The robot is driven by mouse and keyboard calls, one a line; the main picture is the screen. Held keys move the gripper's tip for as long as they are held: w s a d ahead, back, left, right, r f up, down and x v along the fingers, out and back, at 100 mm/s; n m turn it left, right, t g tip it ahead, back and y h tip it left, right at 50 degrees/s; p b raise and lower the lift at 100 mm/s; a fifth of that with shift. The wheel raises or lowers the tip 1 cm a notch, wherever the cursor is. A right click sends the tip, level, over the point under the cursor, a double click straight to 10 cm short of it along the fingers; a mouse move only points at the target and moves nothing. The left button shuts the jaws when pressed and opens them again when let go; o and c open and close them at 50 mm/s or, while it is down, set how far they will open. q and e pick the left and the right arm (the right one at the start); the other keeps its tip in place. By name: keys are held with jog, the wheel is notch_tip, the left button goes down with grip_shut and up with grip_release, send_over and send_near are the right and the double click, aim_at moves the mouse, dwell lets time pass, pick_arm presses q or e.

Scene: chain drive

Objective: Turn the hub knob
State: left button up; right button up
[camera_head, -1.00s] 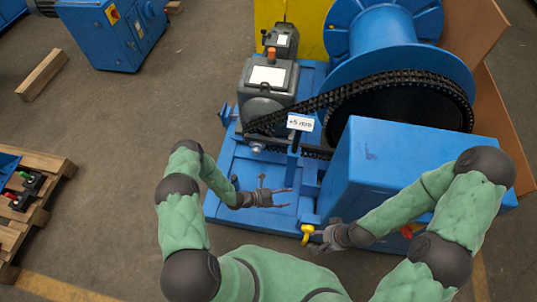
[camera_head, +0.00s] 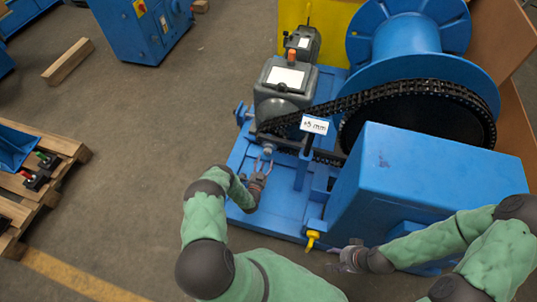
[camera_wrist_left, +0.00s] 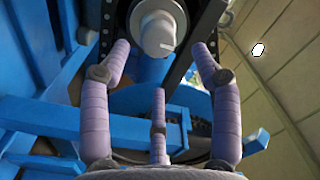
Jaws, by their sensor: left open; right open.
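The hub knob (camera_head: 268,149) is a small grey round end sticking out in front of the chain's small end, below the grey gearbox. In the left wrist view the knob (camera_wrist_left: 158,34) is a pale cylinder with a light mark on its face, at top centre. My left gripper (camera_head: 263,165) is open just in front of the knob, its fingers pointing at it. In the left wrist view its fingers (camera_wrist_left: 160,70) stand apart, two reaching up on either side below the knob and one lower between them; nothing is held. My right gripper (camera_head: 337,252) is open and empty near the yellow handle.
The black chain (camera_head: 400,92) runs to the large drum (camera_head: 410,40). A "+5 mm" tag (camera_head: 314,124) stands before it. A blue housing (camera_head: 430,165) fills the right. The yellow handle (camera_head: 312,240) hangs at the base's front edge. Floor at left is clear up to the pallet (camera_head: 70,148).

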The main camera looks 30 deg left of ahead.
aim_at(267, 153)
pick_arm(q)
jog(key=shift+b+x, duration=0.9)
jog(key=shift+x, duration=2.25)
jog(key=c, duration=1.1)
